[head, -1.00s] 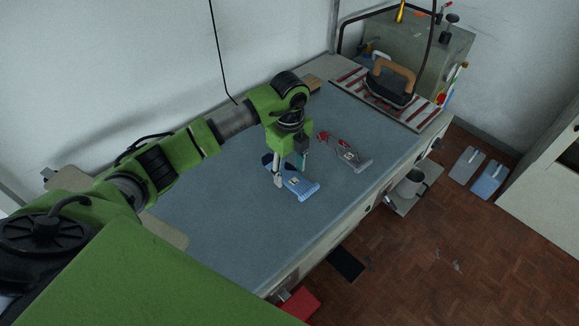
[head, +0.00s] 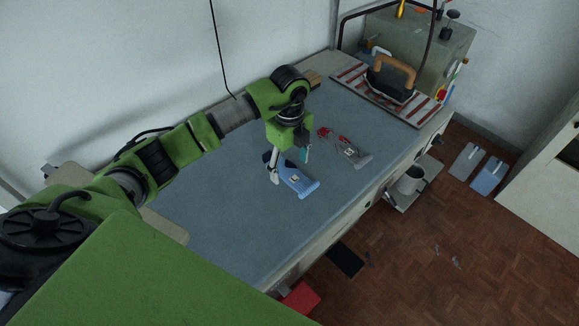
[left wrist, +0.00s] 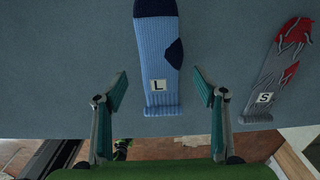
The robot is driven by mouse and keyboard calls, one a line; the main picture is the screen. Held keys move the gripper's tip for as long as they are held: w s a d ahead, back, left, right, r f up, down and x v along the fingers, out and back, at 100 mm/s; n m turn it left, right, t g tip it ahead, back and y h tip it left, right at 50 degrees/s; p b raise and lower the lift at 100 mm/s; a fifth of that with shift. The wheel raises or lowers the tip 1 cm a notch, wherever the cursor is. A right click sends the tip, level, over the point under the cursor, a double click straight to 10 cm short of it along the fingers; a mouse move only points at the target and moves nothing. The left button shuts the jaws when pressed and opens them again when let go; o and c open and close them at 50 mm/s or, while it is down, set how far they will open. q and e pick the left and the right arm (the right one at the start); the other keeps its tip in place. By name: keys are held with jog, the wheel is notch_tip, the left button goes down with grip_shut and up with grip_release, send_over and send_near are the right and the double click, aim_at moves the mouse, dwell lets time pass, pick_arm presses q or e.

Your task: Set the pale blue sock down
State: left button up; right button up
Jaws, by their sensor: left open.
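The pale blue sock (head: 299,183) lies flat on the blue-grey table top, near the table's front edge. In the left wrist view the sock (left wrist: 157,52) shows ribbed pale blue knit, a dark navy end and heel patch, and a white label with "L". My left gripper (head: 289,170) is open above the sock. In the left wrist view its two teal-padded fingers (left wrist: 160,88) stand apart on either side of the sock, with gaps between them and the knit. My right gripper is not in view.
A grey and red sock (head: 352,155) with an "S" label lies just right of the blue one. An iron (head: 391,82) stands on a striped board (head: 420,112) at the far end. The table's near left part (head: 220,225) is clear.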

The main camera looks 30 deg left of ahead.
aim_at(289, 173)
pick_arm(q)
notch_tip(289, 173, up, 11)
jog(key=b, duration=0.2)
dwell(0.6)
